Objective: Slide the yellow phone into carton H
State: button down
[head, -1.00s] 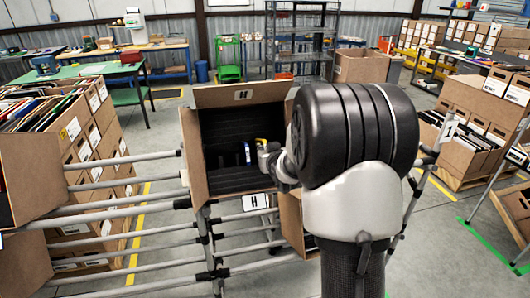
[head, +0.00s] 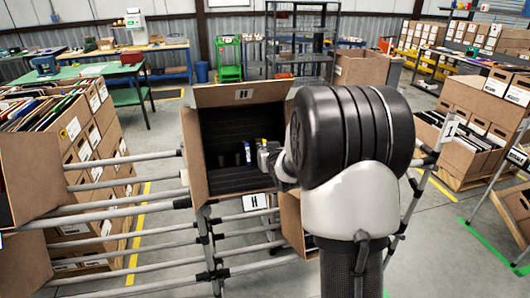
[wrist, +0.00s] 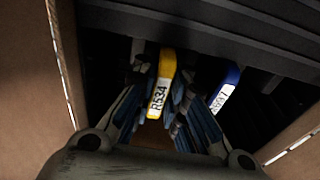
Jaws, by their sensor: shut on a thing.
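Carton H (head: 240,96) is a tilted brown box with a dark ribbed inside and its open side facing me. My gripper (head: 268,155) reaches into its right part in the head view. In the wrist view my gripper (wrist: 160,105) is shut on the yellow phone (wrist: 163,82), which bears a white label reading R534. The phone's far end is close to the dark ribs inside the carton; I cannot tell whether it touches them. In the head view the phone is mostly hidden by my gripper and arm.
A blue item (wrist: 228,85) with a white label stands in the carton, right of the phone in the wrist view; it also shows in the head view (head: 247,152). Carton walls flank my gripper. Grey pipe racking (head: 120,203) supports the carton.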

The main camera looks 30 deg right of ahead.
dwell(0.4)
jog(key=c, duration=1.5)
grip_release()
jog(key=shift+w, duration=0.1)
jog(key=shift+c, duration=0.2)
jog(key=r+p+v, duration=0.1)
jog(key=v, duration=0.8)
jog(key=shift+w+d, duration=0.1)
jog(key=shift+w, duration=0.05)
jog(key=s+a+n+g+y, duration=0.1)
jog(key=s+a+g, duration=0.1)
jog(key=s+a, duration=0.5)
jog(key=s+a+n+g+y+b, duration=0.1)
jog(key=s+a+g, duration=0.2)
jog(key=s+a, duration=0.4)
jog(key=s+a+f+n+g+y, duration=0.1)
jog(key=s+a+g, duration=0.2)
jog(key=s+a, duration=0.5)
jog(key=s, duration=1)
jog(key=shift+s+y, duration=0.15)
jog(key=shift+y, duration=0.25)
